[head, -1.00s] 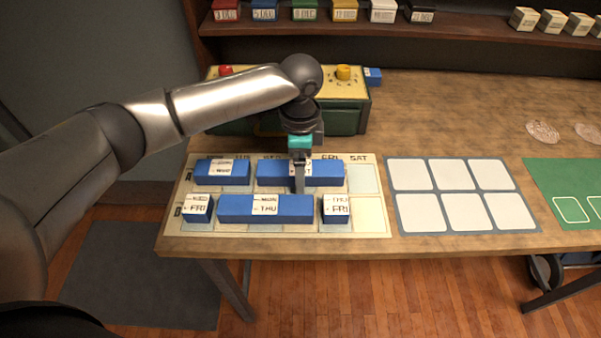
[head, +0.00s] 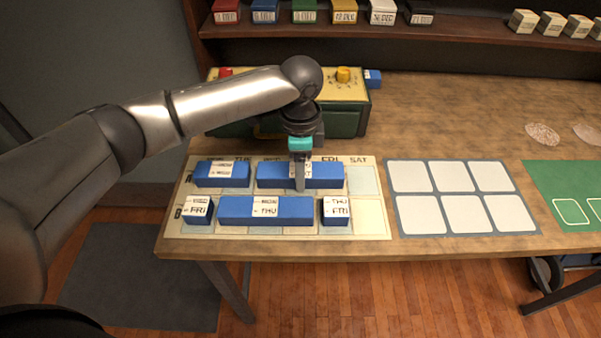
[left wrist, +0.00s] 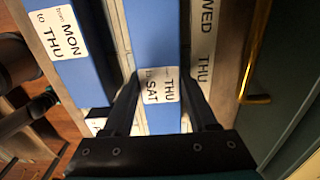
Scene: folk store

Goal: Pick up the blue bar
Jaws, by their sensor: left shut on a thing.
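The blue bar (head: 326,178) labelled THU to SAT lies in the upper row of the weekday board (head: 372,218), on the right side of that row. In the left wrist view the bar (left wrist: 153,40) runs between my fingers, with its white label close to them. My left gripper (head: 300,184) points down over the bar's middle and is shut on it, one finger on each long side. The gripper also shows in the left wrist view (left wrist: 163,100). In the head view, the near finger hides part of the label. The bar still appears level with the board. My right gripper is out of view.
Another blue bar (head: 210,176) lies left in the same row. A long MON-THU bar (head: 235,209) and two short blue blocks fill the lower row close by. A green and yellow box (head: 345,120) stands behind the board. A white-celled mat (head: 440,212) lies to the right.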

